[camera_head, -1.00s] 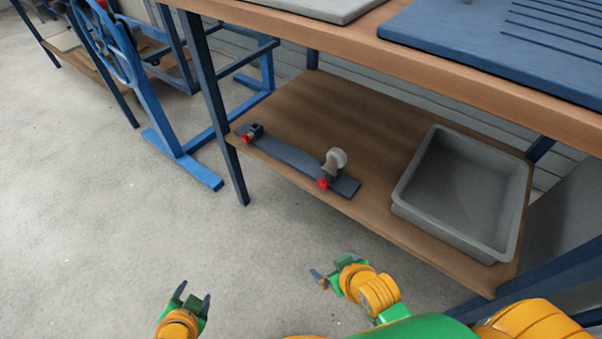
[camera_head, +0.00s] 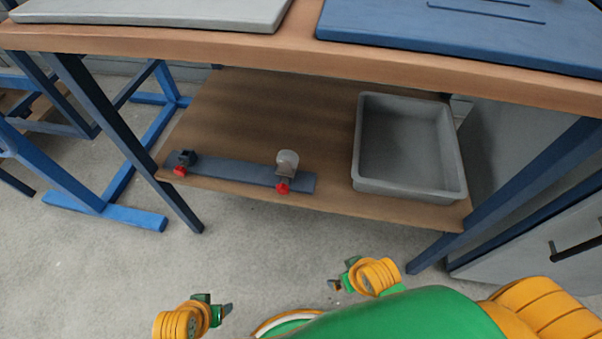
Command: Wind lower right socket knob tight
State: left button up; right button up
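A dark blue-grey bar (camera_head: 235,172) lies along the front of the wooden lower shelf. A small dark socket stands near each end of it, with a red knob on the front. The right red knob (camera_head: 282,188) sits below a pale round piece (camera_head: 288,159) held upright in the right socket. The left red knob (camera_head: 179,171) is on the left socket (camera_head: 186,157), which looks empty. My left gripper (camera_head: 222,303) and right gripper (camera_head: 340,277) are in front of the shelf, clear of the bar and knobs. Both look open and empty. How tight the knob is cannot be seen.
A grey bin (camera_head: 362,150) stands on the shelf (camera_head: 320,200) to the right of the bar. The wooden bench top (camera_head: 300,57) overhangs the shelf. Blue bench legs (camera_head: 130,145) stand left and right. The floor (camera_head: 260,245) before the shelf is clear.

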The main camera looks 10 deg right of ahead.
aim_at(283, 189)
jog(key=i+j+z, duration=0.1)
jog(key=j+z, duration=0.2)
jog(key=z, duration=0.15)
jog(key=j+z, duration=0.3)
jog(key=z, duration=0.15)
jog(key=j+z, duration=0.35)
jog(key=z, duration=0.15)
jog(key=j+z, duration=0.3)
jog(key=z, duration=0.15)
jog(key=k+j+z, duration=0.1)
jog(key=j+z, duration=0.2)
jog(key=z, duration=0.15)
jog(key=k+j+z, duration=0.15)
jog(key=z, duration=0.3)
jog(key=k+j+z, duration=0.2)
jog(key=z, duration=0.25)
jog(key=k+j+z, duration=0.15)
jog(key=z, duration=0.3)
jog(key=k, duration=0.05)
